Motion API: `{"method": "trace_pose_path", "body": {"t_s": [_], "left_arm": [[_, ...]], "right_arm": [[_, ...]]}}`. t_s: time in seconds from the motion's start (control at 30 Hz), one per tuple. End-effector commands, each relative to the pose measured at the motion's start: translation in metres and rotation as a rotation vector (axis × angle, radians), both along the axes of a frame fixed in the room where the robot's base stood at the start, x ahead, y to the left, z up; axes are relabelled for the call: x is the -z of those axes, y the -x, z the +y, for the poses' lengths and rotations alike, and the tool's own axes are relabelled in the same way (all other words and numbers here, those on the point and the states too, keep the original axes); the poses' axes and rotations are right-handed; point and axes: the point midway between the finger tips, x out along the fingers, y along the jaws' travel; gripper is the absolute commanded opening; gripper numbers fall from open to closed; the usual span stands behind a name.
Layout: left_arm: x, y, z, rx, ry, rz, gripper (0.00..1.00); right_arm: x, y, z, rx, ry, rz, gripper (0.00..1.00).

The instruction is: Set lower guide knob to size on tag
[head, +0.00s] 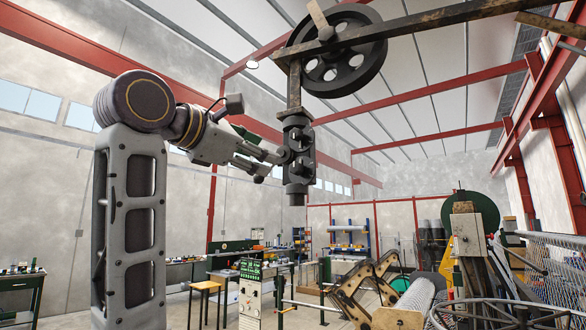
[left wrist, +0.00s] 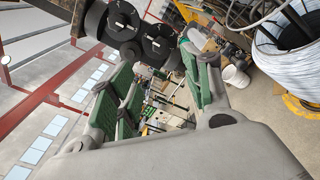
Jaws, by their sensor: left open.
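A dark guide unit (head: 298,150) hangs below the overhead arm and wheel, with round knobs on its body. The lower knob (head: 303,168) sits under an upper knob (head: 301,140). My left gripper (head: 270,165) is at the unit's left side, its fingers pointing at it. In the left wrist view my left gripper (left wrist: 158,60) has its green-padded fingers apart, with nothing seen held between them. Dark round parts of the guide unit (left wrist: 123,20) show beyond the fingertips. I cannot tell whether a finger touches a knob. No readable size tag or knob setting shows.
A large spoked wheel (head: 338,50) and a rusty beam (head: 440,22) are above the unit. A control cabinet (head: 251,300), a stool (head: 206,289) and weaving machinery (head: 365,288) stand below. The air left of the unit, below my arm, looks free.

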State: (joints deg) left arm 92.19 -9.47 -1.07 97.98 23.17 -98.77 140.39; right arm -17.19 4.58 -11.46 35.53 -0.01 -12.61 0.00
Motion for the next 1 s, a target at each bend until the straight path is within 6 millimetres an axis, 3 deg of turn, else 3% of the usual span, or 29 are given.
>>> {"method": "trace_pose_path", "body": {"t_s": [0.47,1.0], "left_arm": [[0.000,-0.012,-0.007,-0.001,-0.001,0.002,0.49],[-0.001,-0.069,-0.042,-0.001,-0.002,0.003,0.49]], "right_arm": [[-0.005,0.000,0.000,0.000,0.000,0.000,0.40],[-0.028,0.000,0.000,0.000,0.000,0.000,0.40]]}}
